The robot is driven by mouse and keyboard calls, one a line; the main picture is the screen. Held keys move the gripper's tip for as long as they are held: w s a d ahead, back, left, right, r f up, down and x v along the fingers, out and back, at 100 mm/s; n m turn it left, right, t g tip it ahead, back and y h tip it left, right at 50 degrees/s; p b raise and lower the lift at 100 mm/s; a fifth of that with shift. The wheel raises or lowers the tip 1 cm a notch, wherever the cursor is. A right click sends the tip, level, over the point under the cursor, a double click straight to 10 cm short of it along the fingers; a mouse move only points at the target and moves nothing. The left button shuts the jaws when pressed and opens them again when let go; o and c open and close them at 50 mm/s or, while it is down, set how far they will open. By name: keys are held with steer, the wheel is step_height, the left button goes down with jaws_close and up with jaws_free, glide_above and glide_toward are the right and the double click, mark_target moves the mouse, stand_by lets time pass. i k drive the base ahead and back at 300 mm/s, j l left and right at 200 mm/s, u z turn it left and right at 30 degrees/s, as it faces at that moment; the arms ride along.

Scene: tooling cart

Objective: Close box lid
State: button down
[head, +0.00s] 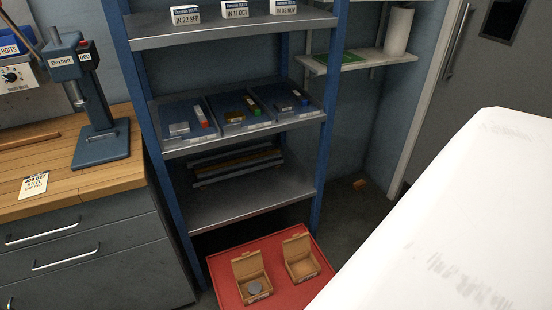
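Two small cardboard boxes stand side by side on a red surface at the bottom middle of the head view. The left box (263,290) is open, with its lid (247,264) standing up at the back, and a round grey disc (254,288) lies in it. The right box (307,276) is also open, with its lid (296,246) standing up at the back, and it looks empty. Both boxes have small labels on their front. My gripper is not in view.
The red surface (228,290) lies low by a blue-framed metal shelf unit (245,203) with trays (172,137) above. A wooden-topped workbench (115,179) with drawers and a press (100,140) stands at left. A grey door (480,70) is at right.

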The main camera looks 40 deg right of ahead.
mark_target(248, 264)
steer(key=k+l+z, duration=0.15)
steer(key=k+z, duration=0.2)
steer(key=k+l+z, duration=0.15)
steer(key=z, duration=0.2)
steer(key=i, duration=1.1)
steer(key=l, duration=0.1)
